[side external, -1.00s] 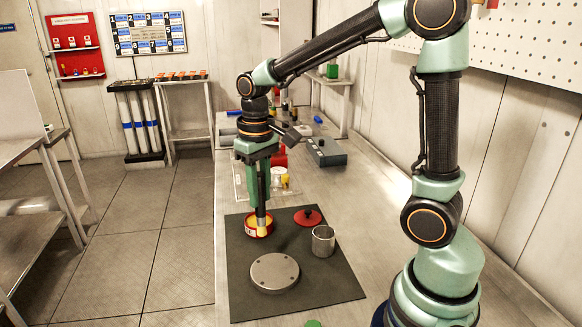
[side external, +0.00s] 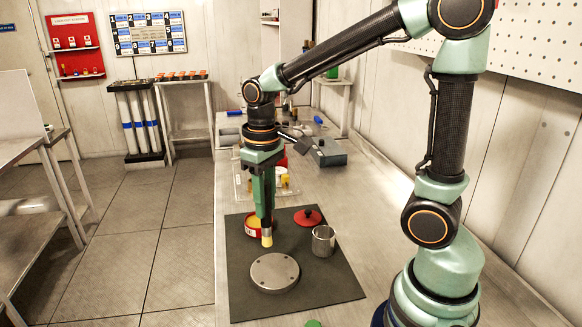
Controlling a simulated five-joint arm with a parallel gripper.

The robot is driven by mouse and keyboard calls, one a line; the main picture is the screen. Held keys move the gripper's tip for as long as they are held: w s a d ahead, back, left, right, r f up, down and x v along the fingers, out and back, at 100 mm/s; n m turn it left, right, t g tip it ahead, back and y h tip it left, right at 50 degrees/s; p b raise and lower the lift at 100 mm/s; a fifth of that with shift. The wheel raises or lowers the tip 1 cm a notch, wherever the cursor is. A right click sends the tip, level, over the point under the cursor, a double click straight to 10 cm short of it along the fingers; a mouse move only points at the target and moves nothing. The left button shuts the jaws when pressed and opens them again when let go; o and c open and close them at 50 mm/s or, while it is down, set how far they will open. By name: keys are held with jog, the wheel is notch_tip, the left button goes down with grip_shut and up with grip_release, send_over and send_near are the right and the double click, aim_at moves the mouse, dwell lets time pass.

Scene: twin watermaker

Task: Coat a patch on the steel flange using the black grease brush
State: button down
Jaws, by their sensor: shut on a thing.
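My gripper (side external: 265,196) points straight down and is shut on the black grease brush (side external: 267,227). The brush hangs upright, its pale yellowish tip (side external: 267,239) lowest. The tip shows in front of the red tin (side external: 250,230), which holds yellow grease, and just behind the steel flange (side external: 275,272) in the picture. The flange is a round grey disc with small holes, lying flat on the dark mat (side external: 325,284). Its top face looks bare and grey. The brush tip is apart from the flange. My gripper hides part of the tin.
A red lid with a knob (side external: 307,217) and an open metal cup (side external: 323,241) stand on the mat to the right of the brush. A clear tray (side external: 284,183) with small items and a dark grey device (side external: 327,153) stand farther back. The mat's right front part is clear.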

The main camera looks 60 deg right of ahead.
jog(key=shift+s+f, duration=2)
jog(key=shift+f, duration=1.7)
jog(key=shift+w+d+f, duration=0.5)
jog(key=shift+w+d, duration=1.25)
jog(key=shift+w, duration=1.1)
jog(key=shift+s+a, duration=2.05)
jog(key=shift+a, duration=0.55)
jog(key=shift+w+d, duration=2.4)
notch_tip(320, 180, up, 8)
